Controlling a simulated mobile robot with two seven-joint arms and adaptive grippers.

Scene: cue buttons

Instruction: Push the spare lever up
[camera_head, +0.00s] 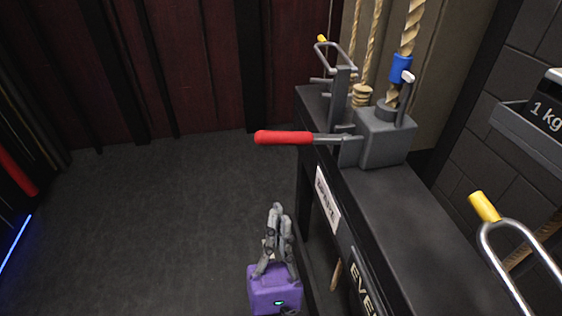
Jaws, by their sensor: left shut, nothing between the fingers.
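A lever with a red grip (284,138) sticks out level to the left from a grey metal block (385,138) on top of a dark cabinet. A small white label (328,200) is on the cabinet's side below it; its print is too slanted to read surely. My left gripper (277,208), purple with grey fingers, is below the red grip and apart from it, beside the cabinet's left side. Its fingers point up, are shut and hold nothing. My right gripper is not in view.
The dark cabinet top (385,205) runs along the right. A yellow-tipped metal handle (324,41) and ropes (411,28) rise behind the lever. Another yellow-tipped handle (484,207) and a 1 kg weight (548,112) are at right. The floor (150,220) at left is clear.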

